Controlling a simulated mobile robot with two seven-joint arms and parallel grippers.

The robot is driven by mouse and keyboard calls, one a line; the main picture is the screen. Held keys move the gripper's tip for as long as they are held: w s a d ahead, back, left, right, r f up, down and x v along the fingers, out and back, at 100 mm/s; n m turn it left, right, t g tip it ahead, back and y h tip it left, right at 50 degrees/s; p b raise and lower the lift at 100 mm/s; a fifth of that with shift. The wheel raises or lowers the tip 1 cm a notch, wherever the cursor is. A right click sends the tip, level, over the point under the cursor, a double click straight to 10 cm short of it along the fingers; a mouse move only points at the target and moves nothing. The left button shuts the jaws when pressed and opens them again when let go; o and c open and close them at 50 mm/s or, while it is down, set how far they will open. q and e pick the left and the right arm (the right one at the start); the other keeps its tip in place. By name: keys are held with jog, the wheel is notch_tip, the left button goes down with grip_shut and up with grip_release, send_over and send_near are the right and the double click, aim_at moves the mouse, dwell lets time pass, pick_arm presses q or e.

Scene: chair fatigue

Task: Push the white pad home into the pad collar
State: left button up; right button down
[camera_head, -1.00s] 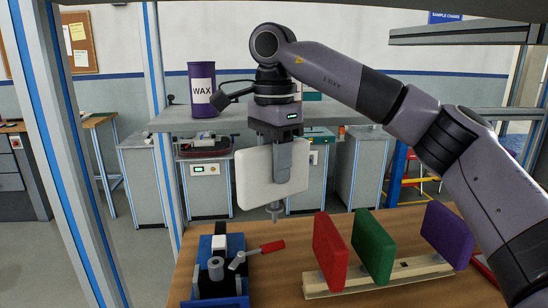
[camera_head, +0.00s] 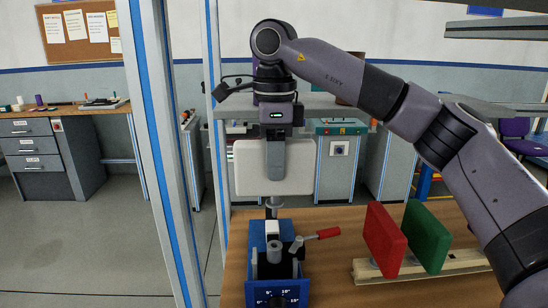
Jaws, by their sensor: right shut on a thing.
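The white pad (camera_head: 247,168) is a flat, rounded plate with a short grey stem (camera_head: 272,204) pointing down. My right gripper (camera_head: 277,172) is shut on the pad, near its middle, and holds it upright in the air. Below it, a blue fixture (camera_head: 263,291) stands on the wooden table with an angle scale on its front. A grey upright cylinder (camera_head: 274,254), which looks like the pad collar, sits in the fixture. In the picture the stem hangs roughly in line above the fixture, behind the cylinder; the exact depth gap is unclear. My left gripper is out of view.
A lever with a red handle (camera_head: 328,232) sticks out to the right of the fixture. A red pad (camera_head: 384,241) and a green pad (camera_head: 427,237) stand in a wooden rack (camera_head: 376,275) on the right. A blue-edged post (camera_head: 165,150) rises at the left.

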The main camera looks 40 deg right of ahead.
aim_at(274, 204)
jog(key=shift+f+b, duration=1.85)
jog(key=shift+f, duration=1)
jog(key=shift+p, duration=0.65)
jog(key=shift+f+b, duration=1.25)
jog(key=shift+f, duration=0.8)
jog(key=c, duration=0.6)
grip_release()
jog(key=shift+c, duration=0.2)
jog(key=shift+r+p, duration=0.65)
jog(key=shift+r, duration=2.95)
jog(key=shift+s, duration=0.1)
